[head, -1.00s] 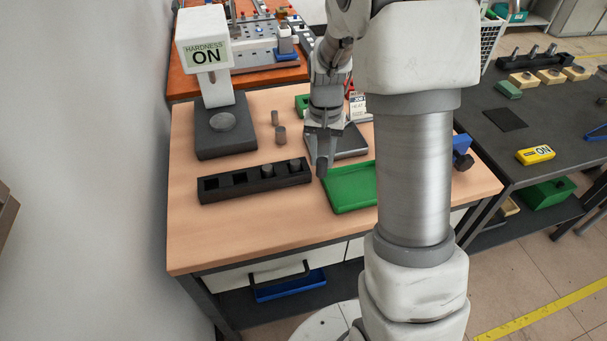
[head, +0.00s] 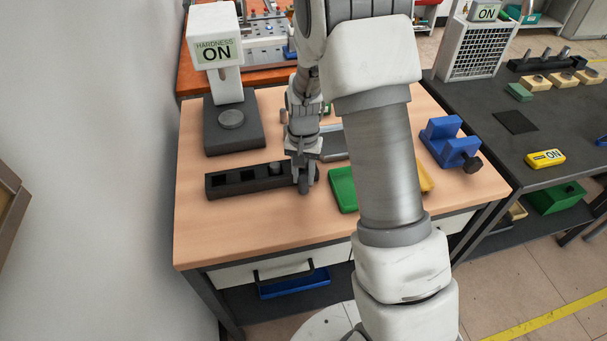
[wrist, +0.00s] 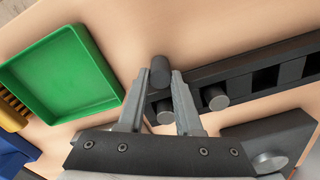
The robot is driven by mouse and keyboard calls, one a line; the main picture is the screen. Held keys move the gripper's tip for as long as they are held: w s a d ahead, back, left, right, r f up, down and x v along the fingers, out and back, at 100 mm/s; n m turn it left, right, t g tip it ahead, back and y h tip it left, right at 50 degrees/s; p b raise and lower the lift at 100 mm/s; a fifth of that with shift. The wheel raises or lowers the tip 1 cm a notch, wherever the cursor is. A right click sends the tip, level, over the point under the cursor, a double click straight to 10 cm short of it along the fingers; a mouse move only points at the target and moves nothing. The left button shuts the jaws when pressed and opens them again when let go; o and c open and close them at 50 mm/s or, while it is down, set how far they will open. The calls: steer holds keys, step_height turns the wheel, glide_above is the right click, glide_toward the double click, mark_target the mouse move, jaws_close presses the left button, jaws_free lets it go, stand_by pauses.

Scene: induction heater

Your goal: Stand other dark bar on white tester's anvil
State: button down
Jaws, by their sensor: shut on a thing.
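The white hardness tester (head: 215,38) stands at the back left and its sign reads ON. Its round grey anvil (head: 231,118) sits on the dark base (head: 236,138) and looks bare; it also shows at the lower right of the wrist view (wrist: 269,162). My gripper (head: 303,175) is in front of the tester and to its right, at the right end of the black rack (head: 240,184). In the wrist view its fingertips (wrist: 160,76) are shut on a dark bar (wrist: 160,66). The bar's lower end is hard to make out in the head view.
The rack holds a grey bar (wrist: 216,98); another grey bar (wrist: 166,113) shows between my fingers. Two rack slots at left look empty. A green tray (wrist: 62,76) lies right of the rack. A blue vise (head: 445,143) stands at the table's right. The front left tabletop is clear.

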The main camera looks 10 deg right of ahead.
steer(key=shift+f, duration=0.15)
steer(key=c, duration=0.6)
jaws_free()
